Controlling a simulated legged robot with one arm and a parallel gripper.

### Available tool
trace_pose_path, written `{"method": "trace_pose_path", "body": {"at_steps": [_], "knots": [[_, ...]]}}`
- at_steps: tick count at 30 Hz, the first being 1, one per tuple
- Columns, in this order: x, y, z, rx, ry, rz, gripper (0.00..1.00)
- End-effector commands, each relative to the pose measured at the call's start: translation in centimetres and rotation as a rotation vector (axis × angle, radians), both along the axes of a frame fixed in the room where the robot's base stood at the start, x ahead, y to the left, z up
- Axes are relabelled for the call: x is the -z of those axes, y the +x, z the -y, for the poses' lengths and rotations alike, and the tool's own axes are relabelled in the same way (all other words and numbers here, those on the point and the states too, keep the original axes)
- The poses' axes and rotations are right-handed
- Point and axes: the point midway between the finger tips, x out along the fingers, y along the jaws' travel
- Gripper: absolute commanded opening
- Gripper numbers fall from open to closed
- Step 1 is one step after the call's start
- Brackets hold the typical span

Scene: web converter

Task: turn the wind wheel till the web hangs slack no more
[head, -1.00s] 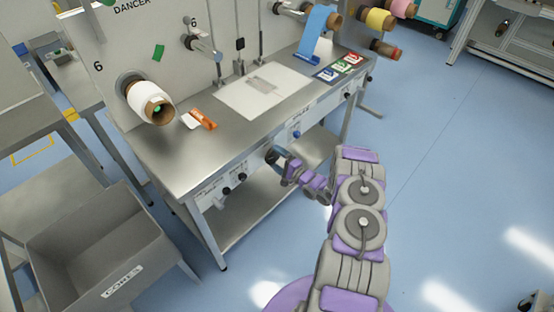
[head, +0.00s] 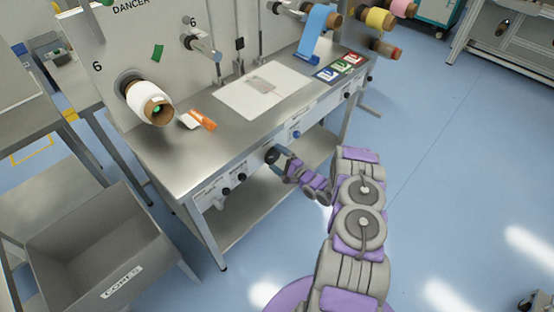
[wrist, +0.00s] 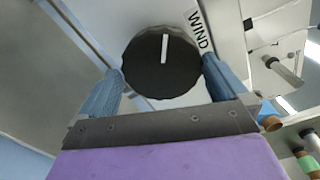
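The wind wheel is a dark round knob (wrist: 158,72) with a white pointer line, beside a "WIND" label (wrist: 199,30). In the wrist view the line points almost straight up. In the head view the wheel (head: 271,156) sits on the bench's front panel. My gripper (head: 278,160) is in front of it. Its blue fingers (wrist: 163,66) are apart, one on each side of the wheel; their tips appear close to the rim, and I cannot tell whether they touch. A blue web (head: 318,30) hangs from a roller down to the bench top; its tautness is hard to judge.
The steel bench (head: 175,165) carries a white sheet (head: 240,98), an orange-and-white item (head: 203,119) and coloured cards (head: 338,67). Other knobs (head: 241,177) sit left of the wheel. A white roll (head: 150,102) is on the upright panel. A cores bin (head: 125,275) stands at lower left. Floor at right is clear.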

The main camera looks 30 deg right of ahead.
Motion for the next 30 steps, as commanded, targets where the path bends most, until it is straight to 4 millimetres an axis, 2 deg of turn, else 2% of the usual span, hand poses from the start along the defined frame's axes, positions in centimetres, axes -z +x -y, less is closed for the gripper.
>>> {"method": "trace_pose_path", "body": {"at_steps": [7,11,24,30], "knots": [[-0.1,-0.5,0.1,-0.002,0.001,-0.001,1.00],[-0.2,-1.9,0.6,0.000,0.000,-0.001,1.00],[-0.1,-10.9,4.0,0.004,0.002,-0.001,1.00],[-0.1,-14.3,5.2,0.004,0.000,-0.001,1.00]]}}
